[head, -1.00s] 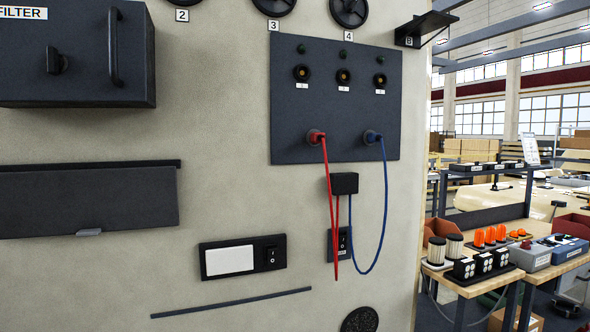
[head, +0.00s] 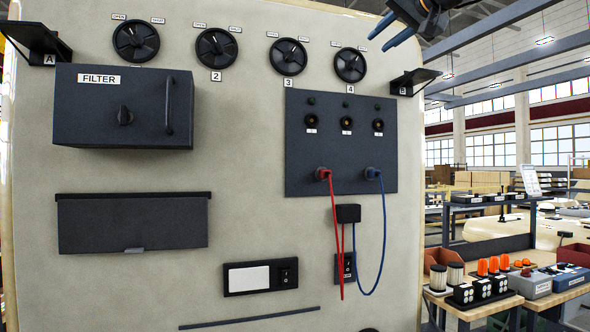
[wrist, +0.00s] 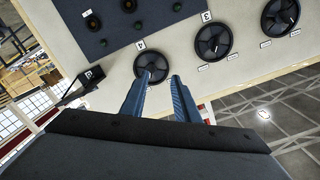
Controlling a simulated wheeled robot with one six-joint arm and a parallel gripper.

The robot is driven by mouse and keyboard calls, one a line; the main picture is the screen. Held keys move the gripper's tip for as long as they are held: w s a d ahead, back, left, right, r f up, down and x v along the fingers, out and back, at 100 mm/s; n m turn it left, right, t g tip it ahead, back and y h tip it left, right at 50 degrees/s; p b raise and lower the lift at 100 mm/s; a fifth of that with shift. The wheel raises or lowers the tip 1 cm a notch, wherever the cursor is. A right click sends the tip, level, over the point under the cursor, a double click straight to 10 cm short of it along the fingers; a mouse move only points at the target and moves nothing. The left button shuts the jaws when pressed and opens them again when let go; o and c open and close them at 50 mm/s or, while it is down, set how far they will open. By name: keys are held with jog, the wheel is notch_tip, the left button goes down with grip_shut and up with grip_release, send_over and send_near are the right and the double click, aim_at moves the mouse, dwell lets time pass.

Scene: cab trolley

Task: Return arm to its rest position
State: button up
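My gripper (head: 379,36) shows at the top right of the head view, in front of the panel's upper edge and above the bracket marked B (head: 414,82). In the wrist view my gripper (wrist: 161,79) has its two blue fingers apart with nothing between them. The fingers point toward the wheel labelled 4 (wrist: 152,66), which shows behind their tips. How far the fingertips are from the wall I cannot tell. The rest of my arm is mostly out of the head view.
The pale wall carries a FILTER box (head: 122,105), several black wheels and a dark socket panel (head: 340,160) with a red cable (head: 341,240) and a blue cable (head: 384,240) plugged in. A workbench (head: 490,308) with parts stands at the right.

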jog(key=w+d+f+m+g+h, duration=0.1)
jog(key=w+f+g, duration=0.1)
jog(key=f, duration=1)
jog(key=w+f+g+h, duration=0.1)
jog(key=w+f+g, duration=0.15)
jog(key=f, duration=0.85)
jog(key=s+a+f+g+h, duration=0.1)
jog(key=s+f+g, duration=0.1)
jog(key=f, duration=1)
jog(key=s+f+g, duration=0.2)
jog(key=f, duration=1)
jog(key=s+a+f+n+g+h, duration=0.2)
jog(key=s+f+g, duration=0.5)
jog(key=s+f, duration=2.2)
notch_tip(320, 180, down, 4)
jog(key=shift+s+a+r+n, duration=0.1)
jog(key=shift+s+a+n, duration=0.1)
jog(key=shift+n, duration=0.7)
